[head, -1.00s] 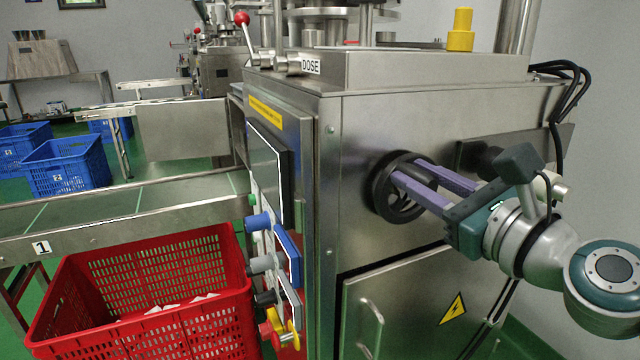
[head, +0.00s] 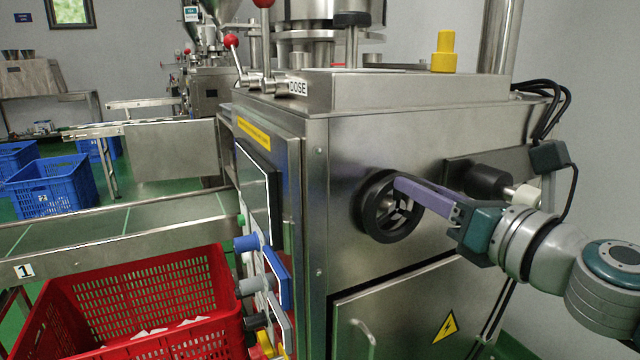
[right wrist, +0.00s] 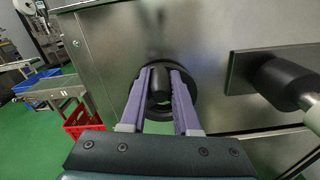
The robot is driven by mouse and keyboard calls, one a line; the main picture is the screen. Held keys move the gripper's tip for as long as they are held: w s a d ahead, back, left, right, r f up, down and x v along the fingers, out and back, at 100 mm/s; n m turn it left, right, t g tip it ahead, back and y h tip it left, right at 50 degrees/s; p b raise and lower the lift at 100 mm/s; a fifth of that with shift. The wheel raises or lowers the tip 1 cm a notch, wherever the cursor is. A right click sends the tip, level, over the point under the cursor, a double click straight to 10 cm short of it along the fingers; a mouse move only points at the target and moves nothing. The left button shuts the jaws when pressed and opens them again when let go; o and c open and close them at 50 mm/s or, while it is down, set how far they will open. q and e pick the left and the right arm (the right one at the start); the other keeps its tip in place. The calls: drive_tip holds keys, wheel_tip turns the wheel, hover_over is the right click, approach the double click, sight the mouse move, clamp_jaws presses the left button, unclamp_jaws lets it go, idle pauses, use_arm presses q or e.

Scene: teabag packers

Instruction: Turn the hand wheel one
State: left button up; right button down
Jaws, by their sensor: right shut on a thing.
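The black hand wheel (head: 366,203) is on the steel side panel of the machine, with its rim and spokes showing. It also shows in the right wrist view (right wrist: 160,88), with its dark hub between my fingers. My right gripper (head: 400,186) reaches it from the right with its purple fingers. In the right wrist view my right gripper (right wrist: 160,72) has one finger on each side of the hub and is shut on the wheel. In the head view the fingers line up and overlap at the wheel's upper right. My left gripper is not in view.
A dark round knob (head: 487,182) juts from a plate right of the wheel, close to my right gripper. Black cables (head: 566,108) hang above it. A cabinet door with a warning sign (head: 445,327) lies below. A red crate (head: 150,300) stands at lower left.

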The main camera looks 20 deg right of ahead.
drive_tip(key=shift+f, duration=0.2)
drive_tip(key=c, duration=0.7)
unclamp_jaws()
drive_tip(key=shift+r, duration=0.15)
drive_tip(key=shift+o, duration=0.2)
drive_tip(key=s+b, duration=0.1)
drive_tip(key=s, duration=0.9)
drive_tip(key=shift+d, duration=0.4)
